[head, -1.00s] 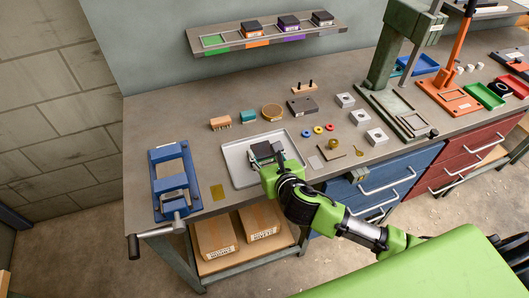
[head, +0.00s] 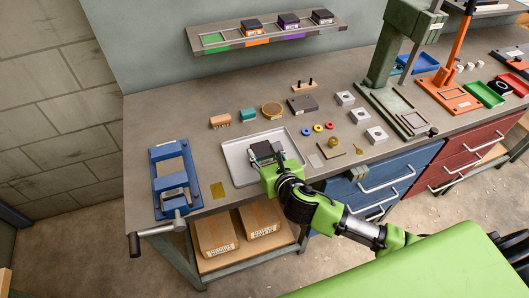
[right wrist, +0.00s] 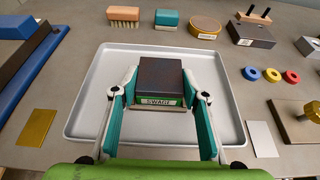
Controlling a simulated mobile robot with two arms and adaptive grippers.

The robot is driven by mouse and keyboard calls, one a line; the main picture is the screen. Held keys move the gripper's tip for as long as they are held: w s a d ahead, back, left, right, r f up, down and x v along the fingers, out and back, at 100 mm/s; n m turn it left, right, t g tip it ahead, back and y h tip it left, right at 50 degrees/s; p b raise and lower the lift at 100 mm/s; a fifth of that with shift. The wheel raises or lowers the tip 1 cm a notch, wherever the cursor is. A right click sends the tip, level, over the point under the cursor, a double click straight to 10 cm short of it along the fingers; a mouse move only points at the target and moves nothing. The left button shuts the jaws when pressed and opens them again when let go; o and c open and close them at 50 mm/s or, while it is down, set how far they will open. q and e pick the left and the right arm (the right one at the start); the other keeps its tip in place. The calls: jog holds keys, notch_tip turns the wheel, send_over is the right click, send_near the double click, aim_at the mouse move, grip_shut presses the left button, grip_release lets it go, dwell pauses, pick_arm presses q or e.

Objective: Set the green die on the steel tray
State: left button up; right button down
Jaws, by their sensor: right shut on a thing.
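The green die (right wrist: 160,75) is a dark block with a green band and a white label reading SWAGE. It is between the two teal-padded fingers of my right gripper (right wrist: 161,98), which is shut on its sides. In the head view the die (head: 263,148) and the right gripper (head: 267,158) are over the middle of the steel tray (head: 235,164). The tray also fills the middle of the right wrist view (right wrist: 88,105). The die looks level and low over the tray floor; I cannot tell whether it touches. My left gripper is not in view.
A blue vise (head: 173,178) stands left of the tray, with a brass plate (head: 217,191) between. A brush (head: 220,121), a teal block (head: 248,115) and a round brass tin (head: 272,110) lie behind. Coloured rings (head: 317,129) lie to the right. A shelf (head: 262,35) holds other dies.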

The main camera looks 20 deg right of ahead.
jog(key=shift+r+p, duration=0.15)
jog(key=shift+p, duration=0.25)
dwell(0.6)
jog(key=c, duration=1.1)
grip_release()
jog(key=shift+s+f, duration=0.1)
jog(key=shift+f, duration=0.15)
jog(key=v, duration=1.2)
jog(key=shift+r, duration=0.15)
